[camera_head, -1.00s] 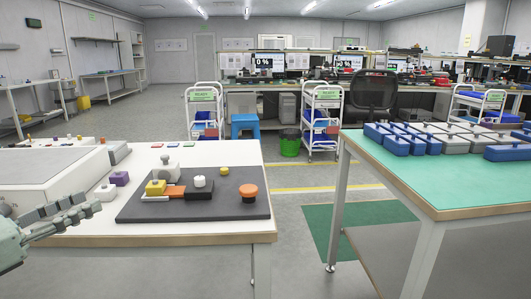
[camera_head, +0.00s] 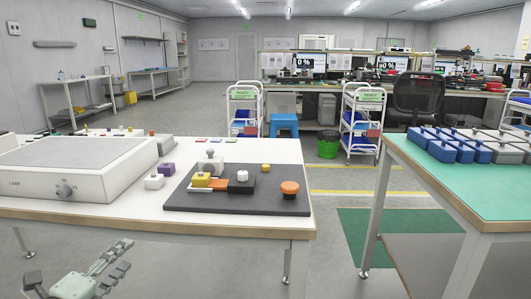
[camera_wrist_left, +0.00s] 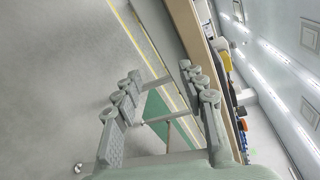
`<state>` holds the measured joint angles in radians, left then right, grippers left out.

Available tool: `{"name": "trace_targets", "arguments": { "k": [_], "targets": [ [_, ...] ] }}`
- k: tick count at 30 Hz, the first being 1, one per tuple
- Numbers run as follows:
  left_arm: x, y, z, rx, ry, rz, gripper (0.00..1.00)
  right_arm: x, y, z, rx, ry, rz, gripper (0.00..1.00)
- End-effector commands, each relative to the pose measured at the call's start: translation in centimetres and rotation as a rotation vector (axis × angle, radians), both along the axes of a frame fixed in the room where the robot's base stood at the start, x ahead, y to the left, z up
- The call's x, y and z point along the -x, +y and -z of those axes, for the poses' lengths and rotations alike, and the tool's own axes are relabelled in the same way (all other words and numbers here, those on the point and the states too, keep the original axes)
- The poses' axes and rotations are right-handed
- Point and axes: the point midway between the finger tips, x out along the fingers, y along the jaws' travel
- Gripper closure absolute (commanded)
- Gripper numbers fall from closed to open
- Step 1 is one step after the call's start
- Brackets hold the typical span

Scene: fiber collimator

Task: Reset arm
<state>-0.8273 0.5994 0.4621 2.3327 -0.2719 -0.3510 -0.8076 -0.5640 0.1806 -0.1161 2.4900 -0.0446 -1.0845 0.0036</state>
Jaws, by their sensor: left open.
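My left gripper (camera_head: 108,265) is low at the bottom left in the head view, in front of and below the white table's front edge. Its fingers are apart and hold nothing. In the left wrist view its two fingers (camera_wrist_left: 168,90) spread open over bare floor and the table edge. The right gripper is not in view.
The white table (camera_head: 120,214) bears a dark board (camera_head: 215,203) with small coloured parts and an orange knob (camera_head: 290,188). A grey box with a dial (camera_head: 85,171) stands left. A green-topped table (camera_head: 425,177) with blue boxes stands right. Floor lies between the tables.

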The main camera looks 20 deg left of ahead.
Motion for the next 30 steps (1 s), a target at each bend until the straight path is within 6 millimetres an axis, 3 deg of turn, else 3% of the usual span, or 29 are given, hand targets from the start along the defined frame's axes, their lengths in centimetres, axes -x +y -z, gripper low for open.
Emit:
{"name": "trace_targets", "arguments": {
  "k": [3, 6, 16, 30],
  "targets": [
    [-0.3, -4.6, 3.6, 0.365, 0.073, -0.081, 0.59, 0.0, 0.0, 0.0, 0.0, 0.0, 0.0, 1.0],
    [0.2, -8.2, 6.3, 0.611, 0.149, -0.154, 0.59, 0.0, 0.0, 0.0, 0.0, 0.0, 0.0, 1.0],
    [4.2, -18.2, 11.8, 1.114, 0.395, -0.389, 0.59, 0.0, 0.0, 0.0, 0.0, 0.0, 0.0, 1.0],
    [4.6, -23.2, 12.3, 1.473, 0.358, -0.524, 0.59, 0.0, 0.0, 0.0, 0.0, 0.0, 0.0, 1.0]
  ]
}}
